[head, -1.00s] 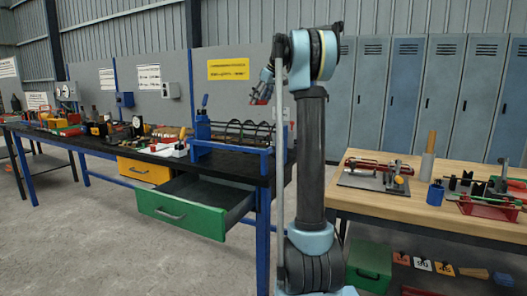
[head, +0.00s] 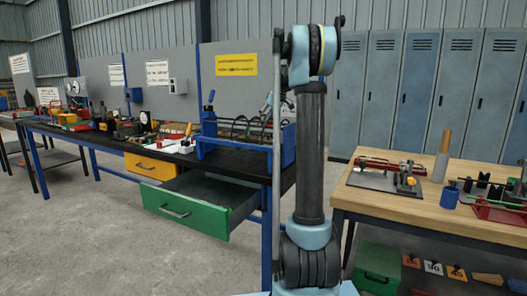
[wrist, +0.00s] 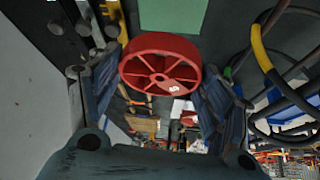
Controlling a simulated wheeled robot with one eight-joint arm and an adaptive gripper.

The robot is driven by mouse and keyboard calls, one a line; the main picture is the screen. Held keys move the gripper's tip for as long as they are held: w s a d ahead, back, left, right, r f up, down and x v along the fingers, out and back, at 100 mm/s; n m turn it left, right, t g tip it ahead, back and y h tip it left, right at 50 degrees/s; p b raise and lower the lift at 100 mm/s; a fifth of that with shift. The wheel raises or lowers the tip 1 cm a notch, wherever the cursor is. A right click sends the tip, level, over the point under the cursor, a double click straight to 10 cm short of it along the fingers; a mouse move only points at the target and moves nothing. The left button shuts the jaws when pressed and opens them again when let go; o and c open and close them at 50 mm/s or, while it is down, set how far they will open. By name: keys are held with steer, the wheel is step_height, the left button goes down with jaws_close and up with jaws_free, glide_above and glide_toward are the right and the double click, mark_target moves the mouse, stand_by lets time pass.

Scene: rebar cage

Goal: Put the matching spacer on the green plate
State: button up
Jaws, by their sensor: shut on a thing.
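My gripper (wrist: 160,72) is shut on a red spoked wheel-like spacer (wrist: 158,43), held between its two fingers in the wrist view. A small white label with an unreadable mark sits on the spacer. A flat green patch (wrist: 172,14) shows beyond the spacer at the top of the wrist view. It may be the green plate, but I cannot tell, nor how far the spacer is from it. In the head view my gripper is mostly hidden beside my arm, near the blue frame with bars (head: 232,146).
An open green drawer (head: 185,212) juts from the black-topped bench (head: 100,140). A wooden table (head: 400,195) with fixtures stands right. Dark cables, one partly yellow (wrist: 262,48), curve close to my gripper's right side.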

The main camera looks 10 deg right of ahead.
steer(key=shift+a+f, duration=0.1)
steer(key=shift+f, duration=5.45)
steer(key=o, duration=1)
steer(key=shift+v, duration=3.8)
